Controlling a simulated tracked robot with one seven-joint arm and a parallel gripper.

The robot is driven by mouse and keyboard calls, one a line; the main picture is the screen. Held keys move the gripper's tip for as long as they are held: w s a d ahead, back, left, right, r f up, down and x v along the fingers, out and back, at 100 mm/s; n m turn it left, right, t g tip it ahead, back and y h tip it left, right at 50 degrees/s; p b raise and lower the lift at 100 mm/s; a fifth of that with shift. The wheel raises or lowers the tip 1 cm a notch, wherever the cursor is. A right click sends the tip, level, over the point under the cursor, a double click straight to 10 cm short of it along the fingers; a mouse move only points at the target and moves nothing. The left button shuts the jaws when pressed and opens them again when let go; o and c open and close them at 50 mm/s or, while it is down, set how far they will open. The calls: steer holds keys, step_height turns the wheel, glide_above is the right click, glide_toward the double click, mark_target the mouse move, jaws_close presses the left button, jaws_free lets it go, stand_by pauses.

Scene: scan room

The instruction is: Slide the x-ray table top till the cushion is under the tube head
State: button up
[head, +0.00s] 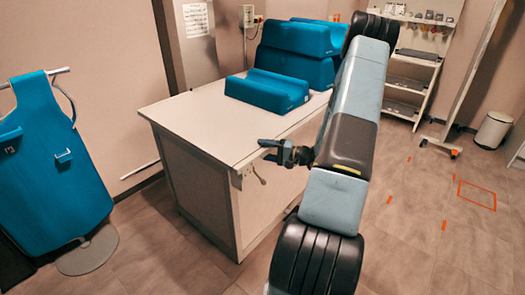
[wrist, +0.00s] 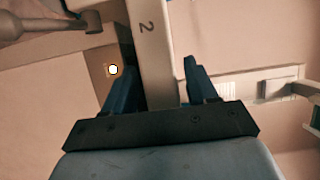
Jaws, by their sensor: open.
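A blue cushion (head: 267,90) with a hollowed top lies on a pale table top (head: 190,110) in the head view. Larger blue cushions (head: 295,50) are behind it. I cannot tell whether this is the x-ray table top. My gripper (head: 266,150) is open near the table's front right corner, its fingers pointing left. In the wrist view my gripper (wrist: 159,64) has a pale bar marked "2" (wrist: 148,40) showing between its fingers. I cannot tell whether the fingers touch it. No tube head can be made out for certain.
A blue apron-like panel (head: 60,170) hangs on a stand at the left. Pale shelves (head: 420,60) and a white bin (head: 493,130) stand at the back right. Orange marks (head: 477,195) lie on the open floor at the right.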

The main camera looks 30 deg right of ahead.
steer(key=v, duration=1.3)
steer(key=s+a+r+n+g+h, duration=0.25)
steer(key=a+r+n+g, duration=0.45)
steer(key=a+r+g, duration=0.9)
steer(key=s+a+r+n+t+h, duration=0.2)
steer(key=s+a+r+t+h, duration=0.6)
steer(key=s+a+r, duration=0.4)
steer(key=s+r+h, duration=0.1)
steer(key=s+r, duration=0.2)
steer(key=r, duration=0.1)
steer(key=shift+s+a+n, duration=0.2)
steer(key=shift+n, duration=0.1)
